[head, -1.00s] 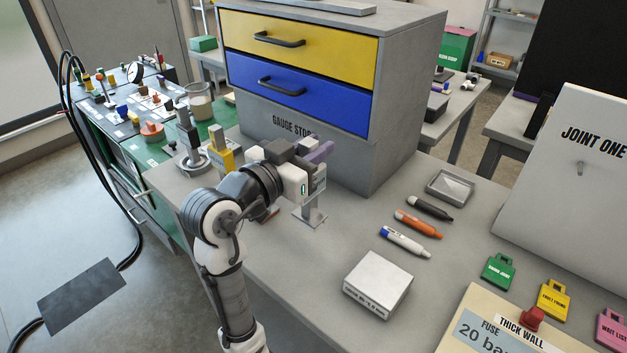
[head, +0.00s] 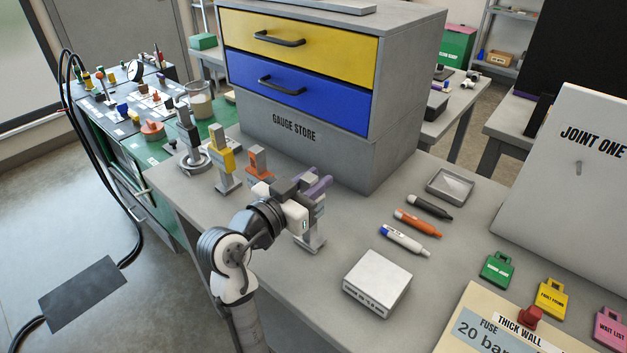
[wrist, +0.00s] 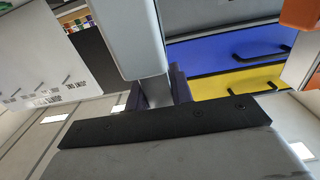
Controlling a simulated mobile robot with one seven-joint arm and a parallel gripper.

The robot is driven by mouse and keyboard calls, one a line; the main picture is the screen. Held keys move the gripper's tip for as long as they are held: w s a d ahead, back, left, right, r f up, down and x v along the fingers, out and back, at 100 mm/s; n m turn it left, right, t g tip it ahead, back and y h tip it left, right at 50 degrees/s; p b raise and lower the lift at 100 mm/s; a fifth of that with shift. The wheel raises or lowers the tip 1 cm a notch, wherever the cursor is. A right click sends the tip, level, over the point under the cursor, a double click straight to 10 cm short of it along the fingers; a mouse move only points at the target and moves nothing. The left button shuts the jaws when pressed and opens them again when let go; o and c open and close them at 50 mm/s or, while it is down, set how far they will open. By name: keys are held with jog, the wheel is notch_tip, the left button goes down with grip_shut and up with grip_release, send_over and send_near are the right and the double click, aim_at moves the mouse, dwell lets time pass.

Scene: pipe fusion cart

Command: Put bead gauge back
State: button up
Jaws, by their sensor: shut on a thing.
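My gripper (head: 316,188), with purple fingers, is shut on a grey gauge (head: 312,241) with an upright post and a flat foot. The gauge is upright over the front part of the bench, partly hidden by my gripper. I cannot tell whether its foot touches the bench. In the wrist view the held gauge (wrist: 137,40) shows as a light grey block, with its post between the purple fingers (wrist: 181,84). A yellow gauge (head: 226,160) and an orange gauge (head: 258,163) stand to the left; my arm hides the orange one's lower part.
The gauge store cabinet (head: 300,133) stands behind, its yellow drawer (head: 330,48) and blue drawer (head: 330,100) shut. A grey stand (head: 190,140) is at far left. Markers (head: 405,240), a white box (head: 378,283) and a small tray (head: 450,187) lie to the right.

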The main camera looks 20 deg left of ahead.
jog(key=o, duration=0.9)
jog(key=shift+f, duration=0.1)
